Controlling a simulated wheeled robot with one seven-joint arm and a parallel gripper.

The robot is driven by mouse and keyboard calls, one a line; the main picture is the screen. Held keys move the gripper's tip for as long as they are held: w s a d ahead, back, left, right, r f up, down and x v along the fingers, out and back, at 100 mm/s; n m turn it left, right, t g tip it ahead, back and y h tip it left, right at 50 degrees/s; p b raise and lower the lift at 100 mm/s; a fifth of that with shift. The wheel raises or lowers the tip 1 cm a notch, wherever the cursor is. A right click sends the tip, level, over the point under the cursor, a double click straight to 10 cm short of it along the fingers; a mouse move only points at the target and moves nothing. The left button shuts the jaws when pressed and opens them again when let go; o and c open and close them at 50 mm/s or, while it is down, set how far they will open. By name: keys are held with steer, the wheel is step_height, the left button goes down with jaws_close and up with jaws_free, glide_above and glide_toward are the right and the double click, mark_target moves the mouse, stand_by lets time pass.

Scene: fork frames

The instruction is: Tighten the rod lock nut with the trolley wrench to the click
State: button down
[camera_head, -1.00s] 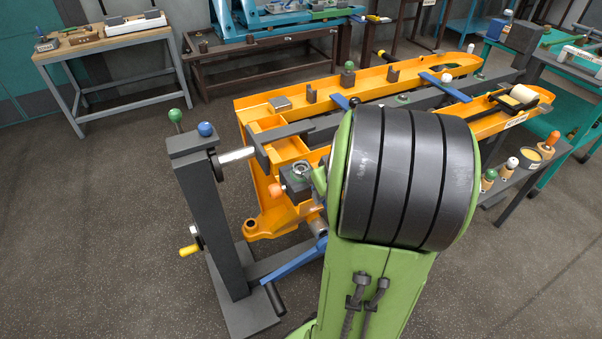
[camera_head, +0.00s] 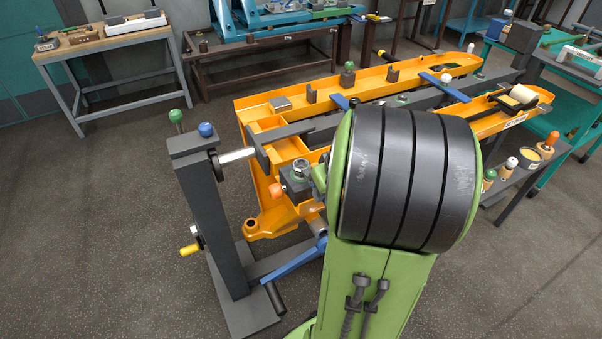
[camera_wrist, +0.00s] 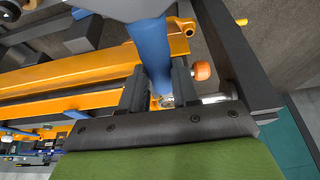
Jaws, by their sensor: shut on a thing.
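My gripper (camera_wrist: 156,90) is shut on a blue round handle (camera_wrist: 150,50), which I take to be the wrench. Its lower end runs down between the fingers, and the part that meets the work is hidden. In the head view my green and black arm covers the gripper and the wrench. A round metal piece with a green collar (camera_head: 300,168) stands on the orange frame just left of my arm; I cannot tell if it is the lock nut. An orange knob (camera_head: 276,190) sits beside it, and an orange knob (camera_wrist: 201,70) shows right of the fingers in the wrist view.
A dark upright stand (camera_head: 205,215) with a silver rod (camera_head: 237,155) stands close left of my arm. A blue bar (camera_head: 290,262) with a black grip lies low in front. The orange trolley frame (camera_head: 262,110) stretches behind. Floor at the left is clear.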

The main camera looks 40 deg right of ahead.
steer(key=shift+r, duration=0.2)
steer(key=shift+r+p, duration=2.9)
steer(key=shift+r, duration=0.5)
steer(key=s+r, duration=0.1)
steer(key=s+a+r+p, duration=0.1)
steer(key=s, duration=0.1)
steer(key=s+r, duration=0.1)
steer(key=shift+s+a, duration=0.2)
steer(key=shift+s, duration=0.2)
steer(key=shift+w+f, duration=0.1)
